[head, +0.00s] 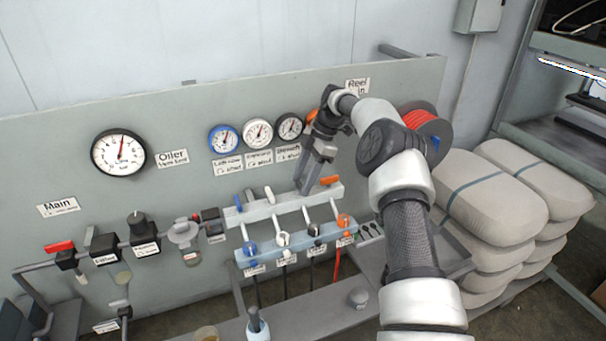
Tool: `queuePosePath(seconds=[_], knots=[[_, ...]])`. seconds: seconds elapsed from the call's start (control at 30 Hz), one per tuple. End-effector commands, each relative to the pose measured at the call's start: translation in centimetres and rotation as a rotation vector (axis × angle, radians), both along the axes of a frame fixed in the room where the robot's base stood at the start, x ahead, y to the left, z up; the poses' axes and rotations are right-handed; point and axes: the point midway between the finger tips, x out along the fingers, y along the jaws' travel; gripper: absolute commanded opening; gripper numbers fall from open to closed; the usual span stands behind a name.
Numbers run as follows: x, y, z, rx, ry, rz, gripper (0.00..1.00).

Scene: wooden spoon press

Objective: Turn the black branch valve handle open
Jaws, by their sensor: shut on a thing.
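A pale manifold bar (258,212) on the panel carries a row of branch valves. A blue handle (238,202), a white handle (269,195) and an orange handle (329,181) show on it. The black handle's place is between the white and orange ones, where my gripper (302,187) reaches down from above. My gripper is shut on the black handle, which its fingers almost wholly hide; the handle's angle cannot be told. Below that place is a black outlet coupling (314,230).
The orange handle is close to the right of my fingers. Gauges (258,132) sit above the bar, and a red hose reel (421,122) is behind my arm. Stacked sacks (490,200) stand at right. A red main handle (59,247) is at far left.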

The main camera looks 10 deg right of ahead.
Motion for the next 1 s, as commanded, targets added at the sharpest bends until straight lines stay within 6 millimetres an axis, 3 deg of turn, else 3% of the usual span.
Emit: queuePosePath(seconds=[0.6, 0.63, 0.73, 1.0], knots=[[0.06, 0.01, 0.03, -0.002, -0.001, 0.042, 0.26], [0.06, 0.02, 0.03, -0.001, -0.001, 0.042, 0.52], [0.06, 0.02, 0.03, -0.001, -0.001, 0.042, 0.67], [0.05, 0.02, 0.02, -0.001, 0.000, 0.040, 0.67]])
